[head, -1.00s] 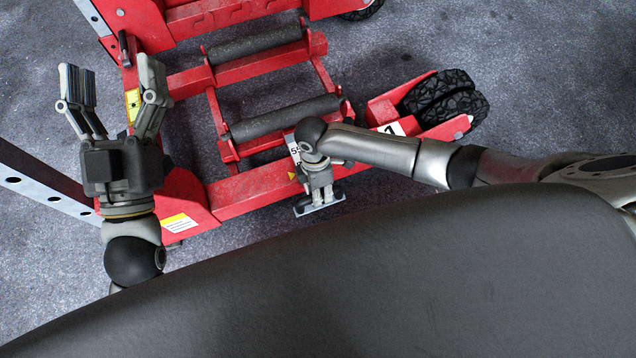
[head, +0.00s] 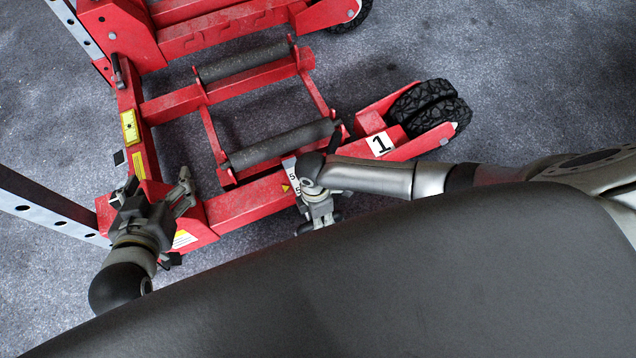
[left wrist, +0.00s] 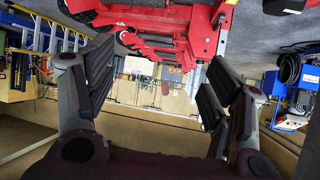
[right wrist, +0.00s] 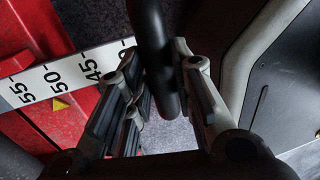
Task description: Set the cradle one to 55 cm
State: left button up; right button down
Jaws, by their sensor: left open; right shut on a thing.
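Cradle one is the red jack frame with a white "1" label (head: 380,144) and a grey roller (head: 283,145). Its white scale strip (head: 291,174) crosses the red front beam; it shows large in the right wrist view (right wrist: 72,74) with marks 55, 50, 45. The yellow pointer (right wrist: 60,104) sits at about the 50 mark. My right gripper (head: 320,215) is shut on a dark bar handle (right wrist: 153,38) just beyond the strip's end. My left gripper (head: 160,186) is open and empty, above the left end of the front beam.
A second red frame (head: 225,30) lies at the far side. Black wheels (head: 432,105) are at the right. A perforated metal post (head: 45,208) stands at the left. Grey floor is bare at upper right. A workshop with ladders shows in the left wrist view.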

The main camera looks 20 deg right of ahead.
pick_arm(q)
jog(key=s+a+f+g+y+p, duration=0.1)
jog(key=s+a+f+g+p, duration=0.1)
jog(key=s+f+g, duration=0.4)
jog(key=s+a, duration=0.1)
jog(key=s, duration=0.2)
jog(key=shift+a+y, duration=0.15)
jog(key=shift+y, duration=0.15)
pick_arm(e)
jog(key=s, duration=0.3)
jog(key=shift+s, duration=0.1)
jog(key=c, duration=1.3)
grip_release()
pick_arm(q)
jog(key=shift+s, duration=0.1)
pick_arm(e)
jog(key=w+r, duration=0.1)
jog(key=r, duration=0.7)
jog(key=w+r, duration=0.1)
jog(key=r, duration=0.2)
jog(key=shift+w+r, duration=0.3)
jog(key=shift+r, duration=0.1)
